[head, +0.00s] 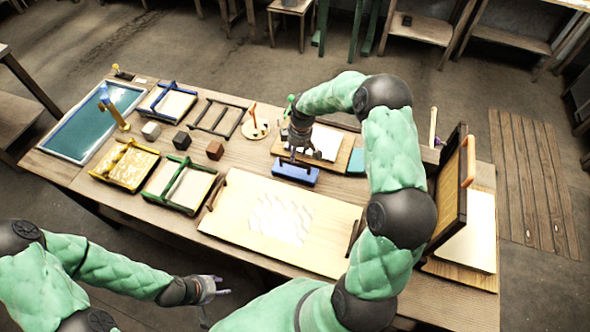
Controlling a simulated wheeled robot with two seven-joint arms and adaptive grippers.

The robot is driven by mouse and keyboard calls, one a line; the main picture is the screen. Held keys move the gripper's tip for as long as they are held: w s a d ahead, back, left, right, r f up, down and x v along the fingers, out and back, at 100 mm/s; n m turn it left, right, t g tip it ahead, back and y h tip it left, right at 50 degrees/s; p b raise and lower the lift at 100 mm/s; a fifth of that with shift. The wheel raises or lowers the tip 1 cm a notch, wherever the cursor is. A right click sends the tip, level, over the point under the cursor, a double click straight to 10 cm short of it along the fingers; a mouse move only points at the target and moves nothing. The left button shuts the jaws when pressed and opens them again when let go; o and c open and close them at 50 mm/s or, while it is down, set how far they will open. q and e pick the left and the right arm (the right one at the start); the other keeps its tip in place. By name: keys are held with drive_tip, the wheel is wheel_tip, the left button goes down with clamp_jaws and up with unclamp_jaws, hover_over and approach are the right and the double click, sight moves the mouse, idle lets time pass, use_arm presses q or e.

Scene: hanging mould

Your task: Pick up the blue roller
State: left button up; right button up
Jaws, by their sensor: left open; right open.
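A tool with a blue upper part and a wooden handle (122,124), which looks like the blue roller, leans at the green, blue-rimmed tray (68,146) on the table's left. A blue block (285,170) with a dark grip on top sits near the table's middle; I cannot tell whether it is a roller. My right gripper (297,154) is open, pointing down just above this block; contact is unclear. My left gripper (214,291) is open and empty, low in front of the table's near edge, away from both.
A large pale board (232,205) lies at the table's (185,222) front middle. Several coloured frames and small cubes (181,140) fill the left half. A framed mould (447,195) stands upright at the right, beside a white sheet (478,235). My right arm crosses over the table.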

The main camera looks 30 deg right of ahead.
sight(295, 169)
drive_tip(key=shift+s+a+f+b, duration=0.15)
drive_tip(key=shift+f+b, duration=0.05)
drive_tip(key=shift+f, duration=1.2)
drive_tip(key=shift+s+a+f+b, duration=0.1)
drive_tip(key=shift+a+f+b, duration=0.05)
drive_tip(key=shift+f, duration=1.2)
